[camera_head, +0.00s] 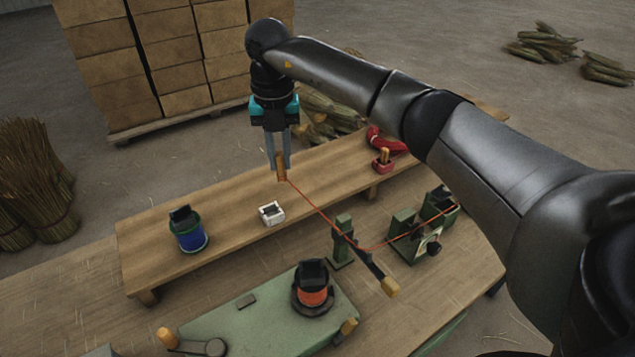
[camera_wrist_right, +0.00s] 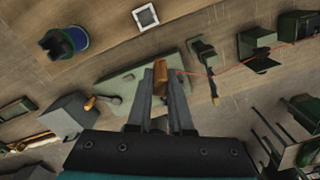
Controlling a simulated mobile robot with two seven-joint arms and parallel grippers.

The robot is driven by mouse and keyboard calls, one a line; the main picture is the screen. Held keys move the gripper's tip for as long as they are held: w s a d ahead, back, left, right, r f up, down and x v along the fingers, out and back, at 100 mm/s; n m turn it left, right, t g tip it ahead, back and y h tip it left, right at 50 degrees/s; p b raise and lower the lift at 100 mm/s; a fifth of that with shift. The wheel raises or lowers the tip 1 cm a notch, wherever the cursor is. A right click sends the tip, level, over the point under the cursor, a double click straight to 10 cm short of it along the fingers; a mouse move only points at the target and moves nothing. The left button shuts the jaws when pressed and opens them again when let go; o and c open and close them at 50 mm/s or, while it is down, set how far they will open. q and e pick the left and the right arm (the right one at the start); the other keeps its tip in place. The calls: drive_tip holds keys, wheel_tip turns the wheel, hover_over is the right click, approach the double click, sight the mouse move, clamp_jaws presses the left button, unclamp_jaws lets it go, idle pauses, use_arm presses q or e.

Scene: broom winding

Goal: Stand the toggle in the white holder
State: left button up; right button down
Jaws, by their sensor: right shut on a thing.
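My right gripper (camera_head: 279,158) is shut on the toggle (camera_head: 281,167), a small orange-brown wooden peg with a red cord tied to it. The toggle hangs roughly upright in the air above the raised wooden shelf. In the right wrist view the toggle (camera_wrist_right: 161,74) shows between the fingertips (camera_wrist_right: 160,84). The white holder (camera_head: 271,213), a small square block with an opening, sits on the shelf, below and slightly left of the toggle in the head view. It also shows in the right wrist view (camera_wrist_right: 146,16), apart from the gripper. My left gripper is not in view.
The red cord (camera_head: 317,211) runs from the toggle to green fixtures (camera_head: 405,235) on the right. A blue spool pot (camera_head: 188,232) stands left of the holder. A red holder (camera_head: 382,162) with a peg stands at right. A green plate (camera_head: 260,325) lies in front.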

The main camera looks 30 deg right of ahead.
drive_tip(key=w+a+f+b, duration=0.1)
drive_tip(key=w+f+b, duration=0.5)
drive_tip(key=f+b, duration=0.5)
drive_tip(key=shift+w+f+b, duration=0.3)
drive_tip(key=shift+f+b, duration=0.05)
drive_tip(key=shift+f, duration=0.5)
idle(0.6)
idle(0.4)
drive_tip(key=shift+f, duration=0.7)
